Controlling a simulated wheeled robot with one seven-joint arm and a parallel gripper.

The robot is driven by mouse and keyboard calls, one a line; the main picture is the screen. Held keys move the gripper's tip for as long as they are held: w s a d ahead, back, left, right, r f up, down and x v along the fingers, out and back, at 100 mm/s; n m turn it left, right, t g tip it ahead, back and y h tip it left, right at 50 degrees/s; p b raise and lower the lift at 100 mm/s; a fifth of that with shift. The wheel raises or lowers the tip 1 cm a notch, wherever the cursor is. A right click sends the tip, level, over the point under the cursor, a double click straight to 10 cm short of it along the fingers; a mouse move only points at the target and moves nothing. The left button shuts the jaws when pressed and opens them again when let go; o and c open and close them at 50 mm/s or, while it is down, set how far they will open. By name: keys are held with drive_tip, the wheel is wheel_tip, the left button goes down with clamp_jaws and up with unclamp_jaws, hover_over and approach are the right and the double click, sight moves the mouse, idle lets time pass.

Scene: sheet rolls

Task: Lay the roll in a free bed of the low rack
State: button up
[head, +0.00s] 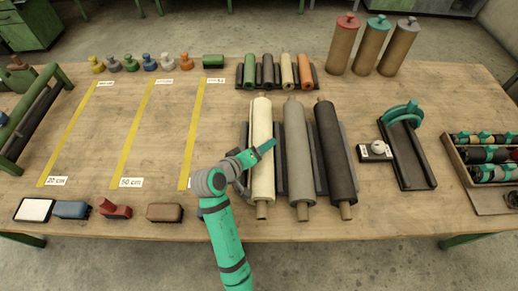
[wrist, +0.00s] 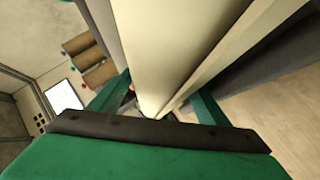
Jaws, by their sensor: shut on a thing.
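A long cream roll (head: 262,120) with a brown core is at the left side of the low rack (head: 319,160). It lines up with the rack's leftmost bed; whether it rests there or hangs just above, I cannot tell. My gripper (head: 256,160) is shut around the roll near its middle. In the wrist view the cream roll (wrist: 165,45) runs between the green fingers. A grey roll (head: 298,145) and a black roll (head: 335,150) lie beside it in the rack, parallel to it.
A small rack behind holds several short rolls (head: 286,70). Three tall brown rolls (head: 370,50) stand at the back right. A stand with a green arch (head: 405,150) and a crate (head: 485,160) are to the right. Yellow strips (head: 133,130) mark the left tabletop. Small tools (head: 115,209) line the front edge.

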drive_tip(key=o, duration=1.8)
drive_tip(key=shift+a+f, duration=0.1)
drive_tip(key=shift+f, duration=0.25)
drive_tip(key=shift+r, duration=0.1)
drive_tip(key=shift+a+r, duration=0.1)
drive_tip(key=shift+r, duration=0.2)
drive_tip(key=v, duration=1.2)
drive_tip(key=shift+r, duration=0.3)
